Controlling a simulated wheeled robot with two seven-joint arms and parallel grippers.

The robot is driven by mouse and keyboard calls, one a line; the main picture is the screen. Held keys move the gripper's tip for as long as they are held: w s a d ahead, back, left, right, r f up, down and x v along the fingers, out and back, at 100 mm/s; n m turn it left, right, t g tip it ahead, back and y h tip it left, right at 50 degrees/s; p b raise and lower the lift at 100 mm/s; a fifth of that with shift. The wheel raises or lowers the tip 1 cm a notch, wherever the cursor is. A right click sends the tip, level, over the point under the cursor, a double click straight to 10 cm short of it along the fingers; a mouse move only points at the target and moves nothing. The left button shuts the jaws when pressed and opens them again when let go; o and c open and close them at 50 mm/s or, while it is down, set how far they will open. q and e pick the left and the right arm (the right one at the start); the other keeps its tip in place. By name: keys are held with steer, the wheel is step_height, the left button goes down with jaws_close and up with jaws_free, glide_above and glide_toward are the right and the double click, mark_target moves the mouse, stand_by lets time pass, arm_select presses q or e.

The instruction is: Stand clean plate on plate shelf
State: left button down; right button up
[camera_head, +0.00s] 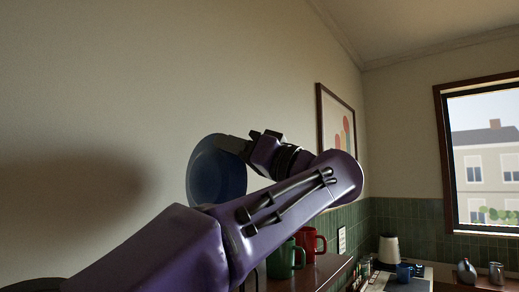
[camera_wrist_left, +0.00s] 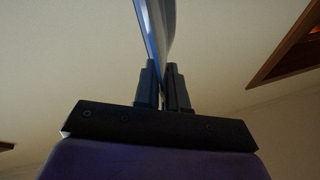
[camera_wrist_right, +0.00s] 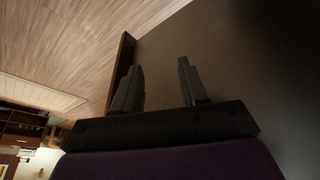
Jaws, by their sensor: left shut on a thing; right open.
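A dark blue plate (camera_head: 213,172) is held up in front of the wall in the head view, its face turned to the camera. My left gripper (camera_head: 226,144) is shut on the plate's upper right rim. In the left wrist view the plate (camera_wrist_left: 156,35) shows edge-on between the two fingers of the left gripper (camera_wrist_left: 162,85). My right gripper (camera_wrist_right: 160,85) shows only in its own wrist view; its fingers are apart and nothing is between them. I cannot make out the plate shelf for certain in any view.
A green mug (camera_head: 287,258) and red mug (camera_head: 311,243) stand on a wooden ledge (camera_head: 327,271) below my left arm. A counter at the right holds a white kettle (camera_head: 388,249), a blue mug (camera_head: 404,272) and metal jugs (camera_head: 467,271). A framed picture (camera_head: 337,125) hangs behind the arm.

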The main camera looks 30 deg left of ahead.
arm_select(q)
steer(key=shift+s+f+b, duration=0.2)
steer(key=shift+f+b, duration=0.35)
steer(key=shift+f, duration=0.05)
step_height(320, 180, down, 13)
steer(key=b, duration=1.3)
steer(key=shift+f, duration=0.2)
steer(key=shift+f+b, duration=0.65)
steer(key=shift+b, duration=0.2)
steer(key=c, duration=1.1)
jaws_free()
steer(key=shift+d, duration=0.1)
steer(key=v, duration=0.7)
steer(key=shift+d, duration=0.2)
